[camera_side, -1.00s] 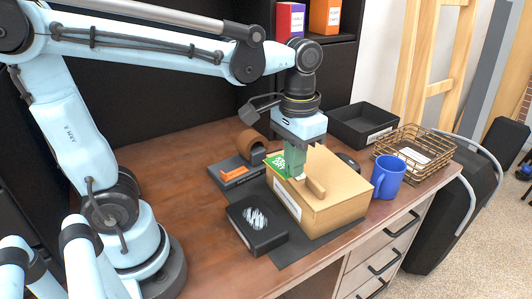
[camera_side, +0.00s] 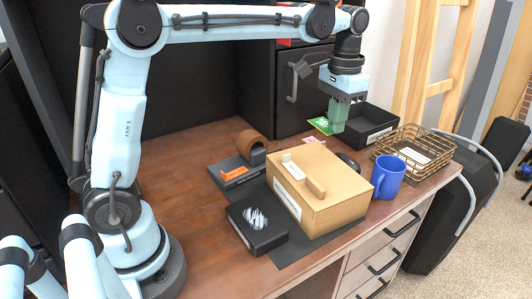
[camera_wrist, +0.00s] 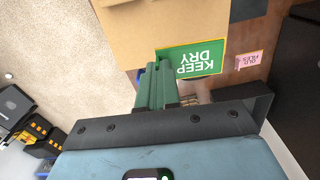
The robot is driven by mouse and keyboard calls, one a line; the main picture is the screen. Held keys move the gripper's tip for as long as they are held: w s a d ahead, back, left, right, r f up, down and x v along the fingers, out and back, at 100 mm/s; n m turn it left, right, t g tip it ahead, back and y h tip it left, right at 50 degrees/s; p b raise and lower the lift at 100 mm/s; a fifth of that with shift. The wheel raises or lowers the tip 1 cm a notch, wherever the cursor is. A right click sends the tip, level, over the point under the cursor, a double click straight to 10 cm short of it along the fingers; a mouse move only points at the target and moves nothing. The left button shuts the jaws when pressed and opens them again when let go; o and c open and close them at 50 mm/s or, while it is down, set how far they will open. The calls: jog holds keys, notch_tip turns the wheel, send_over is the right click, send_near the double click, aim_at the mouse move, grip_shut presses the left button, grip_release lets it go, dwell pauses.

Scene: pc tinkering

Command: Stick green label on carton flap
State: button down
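The green label (camera_side: 319,125) with a yellow border is at the tips of my gripper (camera_side: 338,128), raised behind the carton. My gripper's green fingers look shut on its edge. In the wrist view the label reads KEEP DRY (camera_wrist: 200,60), beside the gripper fingers (camera_wrist: 155,72). The tan carton (camera_side: 328,212) sits upright and closed on a dark mat. Its top has a small raised tan piece (camera_side: 316,188) and a white strip (camera_side: 293,169). The carton also shows at the top of the wrist view (camera_wrist: 160,28). My gripper is above and behind it, apart from it.
A pink label (camera_wrist: 249,60) lies behind the carton. A blue mug (camera_side: 388,177) stands right of it, with a wire basket (camera_side: 437,160) and black tray (camera_side: 345,135) behind. A tape dispenser (camera_side: 227,178) and black box (camera_side: 257,226) are left. The front left desk is clear.

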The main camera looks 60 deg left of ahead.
aim_at(329, 170)
jog(key=shift+f, duration=4.65)
jog(key=shift+f, duration=0.45)
jog(key=c, duration=1.3)
grip_release()
jog(key=shift+r, duration=0.15)
notch_tip(329, 170, up, 12)
jog(key=shift+f, duration=0.1)
jog(key=shift+s, duration=0.1)
